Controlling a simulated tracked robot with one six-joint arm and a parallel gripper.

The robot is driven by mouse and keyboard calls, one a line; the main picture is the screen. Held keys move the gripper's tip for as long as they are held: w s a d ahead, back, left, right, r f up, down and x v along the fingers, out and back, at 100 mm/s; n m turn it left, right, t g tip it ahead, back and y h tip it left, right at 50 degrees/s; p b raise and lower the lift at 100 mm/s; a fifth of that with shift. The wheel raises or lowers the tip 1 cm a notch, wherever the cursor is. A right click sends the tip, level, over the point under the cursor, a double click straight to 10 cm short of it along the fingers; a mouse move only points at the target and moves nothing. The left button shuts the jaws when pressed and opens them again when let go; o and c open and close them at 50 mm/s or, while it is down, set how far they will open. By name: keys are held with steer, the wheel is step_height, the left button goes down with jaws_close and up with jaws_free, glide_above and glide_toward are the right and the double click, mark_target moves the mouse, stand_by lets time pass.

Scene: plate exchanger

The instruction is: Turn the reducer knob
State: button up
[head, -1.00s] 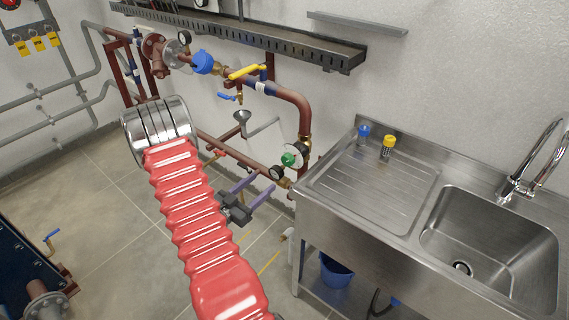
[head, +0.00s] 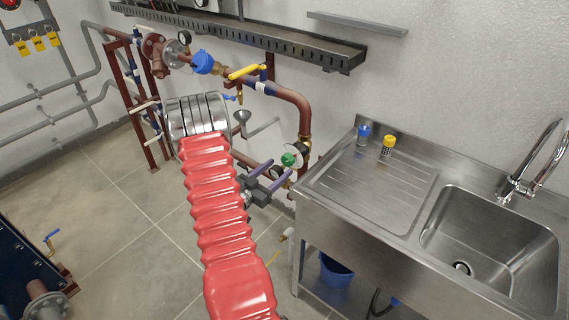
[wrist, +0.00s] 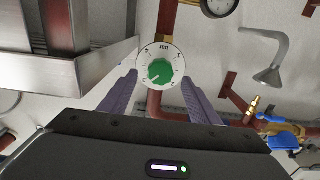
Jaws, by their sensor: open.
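The reducer knob (head: 289,160) is green, on a white round dial on the red-brown pipe left of the sink unit. In the wrist view the green knob (wrist: 160,72) faces me at top centre, with numbers and a "bar" mark on the dial around it. My gripper (head: 271,175) has two purple fingers, apart and empty, pointing toward the knob. In the wrist view my gripper (wrist: 160,88) has one finger low on each side of the dial. The knob lies just beyond the fingertips; I cannot tell the exact gap.
The steel sink unit (head: 330,208) stands close on the right, and its frame (wrist: 75,55) fills the upper left of the wrist view. A pressure gauge (wrist: 218,5) and a metal funnel (wrist: 270,70) are near the knob.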

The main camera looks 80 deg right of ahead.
mark_target(286, 163)
steer(key=shift+x, duration=2.35)
steer(key=shift+c, duration=0.6)
steer(key=c, duration=0.9)
steer(key=shift+s+d, duration=0.1)
steer(key=shift+s, duration=0.05)
steer(key=shift+c, duration=0.3)
